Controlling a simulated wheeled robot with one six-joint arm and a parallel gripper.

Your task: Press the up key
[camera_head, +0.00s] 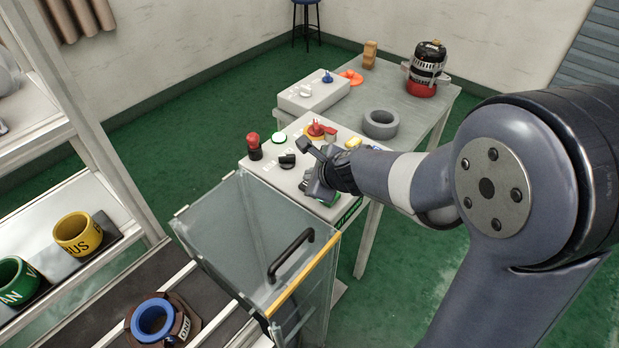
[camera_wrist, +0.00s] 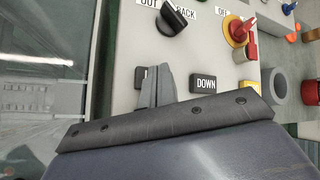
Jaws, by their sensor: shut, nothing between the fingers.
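My gripper (camera_wrist: 158,74) is shut and empty, its fingers together over the pale control panel (camera_wrist: 120,45). In the head view my gripper (camera_head: 317,188) is low at the panel's near edge. A dark key-like part (camera_wrist: 139,78) shows just left of the fingertips, partly hidden by them; whether they touch it I cannot tell. A black key or plate marked DOWN (camera_wrist: 204,83) lies just right of the fingers. No UP marking is visible, so I cannot tell for sure which part is the up key.
A black selector knob (camera_wrist: 178,16) by OUT and BACK labels and a red handle on yellow (camera_wrist: 238,29) stand on the panel. A red-topped control (camera_head: 254,145) is at its left. A glass guard (camera_head: 240,235) with a black handle is in front. A grey ring (camera_head: 380,124) lies right.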

